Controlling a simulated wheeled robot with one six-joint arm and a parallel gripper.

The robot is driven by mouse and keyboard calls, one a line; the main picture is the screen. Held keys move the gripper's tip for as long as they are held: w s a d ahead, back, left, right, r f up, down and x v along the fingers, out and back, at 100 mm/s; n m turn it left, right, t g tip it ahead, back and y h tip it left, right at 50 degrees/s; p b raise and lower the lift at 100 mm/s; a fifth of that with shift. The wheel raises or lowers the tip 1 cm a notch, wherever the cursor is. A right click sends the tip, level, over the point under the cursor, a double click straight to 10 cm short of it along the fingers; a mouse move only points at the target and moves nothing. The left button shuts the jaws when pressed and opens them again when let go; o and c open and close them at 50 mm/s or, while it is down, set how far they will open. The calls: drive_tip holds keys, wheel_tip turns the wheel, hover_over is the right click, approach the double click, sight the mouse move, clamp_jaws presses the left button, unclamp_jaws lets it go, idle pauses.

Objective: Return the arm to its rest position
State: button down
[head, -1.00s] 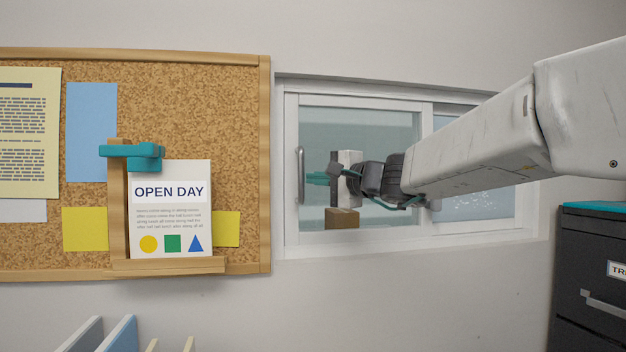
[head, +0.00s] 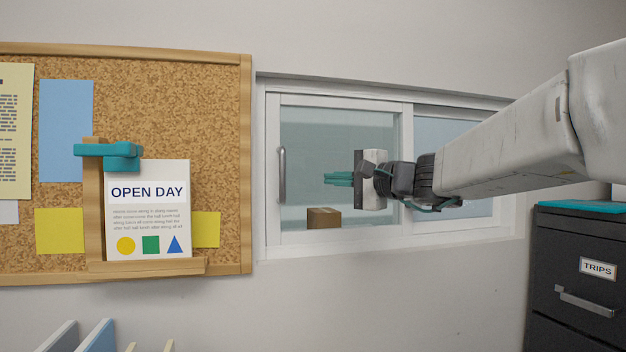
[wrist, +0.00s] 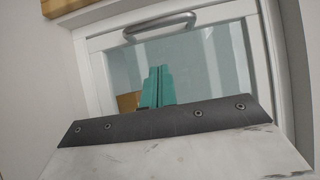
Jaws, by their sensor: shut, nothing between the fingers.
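My gripper (head: 338,179) reaches in from the right in the head view, in front of the sliding window (head: 340,140). Its teal fingers are together with nothing between them, and they point left toward the window's metal handle (head: 282,175), apart from it in the picture. In the wrist view the shut fingers (wrist: 160,78) point toward the window pane, with the handle (wrist: 160,24) beyond them. My arm extends out to the right edge of the head view.
A corkboard (head: 150,80) at left carries an "OPEN DAY" poster (head: 148,205) under a teal clip (head: 108,152). A cardboard box (head: 323,218) shows behind the glass. A dark filing cabinet (head: 560,260) labelled TRIPS stands at right, near my arm.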

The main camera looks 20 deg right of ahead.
drive_tip(key=v, duration=0.5)
drive_tip(key=s+a+f+n+g+h, duration=0.1)
drive_tip(key=s+a+f+n+g, duration=0.3)
drive_tip(key=f, duration=0.6)
drive_tip(key=s+a+f+n+g, duration=0.1)
drive_tip(key=s+a+f+g, duration=0.2)
drive_tip(key=s+f+g, duration=0.45)
drive_tip(key=s+f+n+g+h, duration=0.3)
drive_tip(key=s+f+n+h, duration=0.3)
drive_tip(key=s+f, duration=0.7)
drive_tip(key=s+n, duration=0.1)
drive_tip(key=s, duration=0.1)
drive_tip(key=shift+s+d+n+h, duration=0.2)
drive_tip(key=shift+s+n+h, duration=0.15)
drive_tip(key=shift+n+h, duration=0.05)
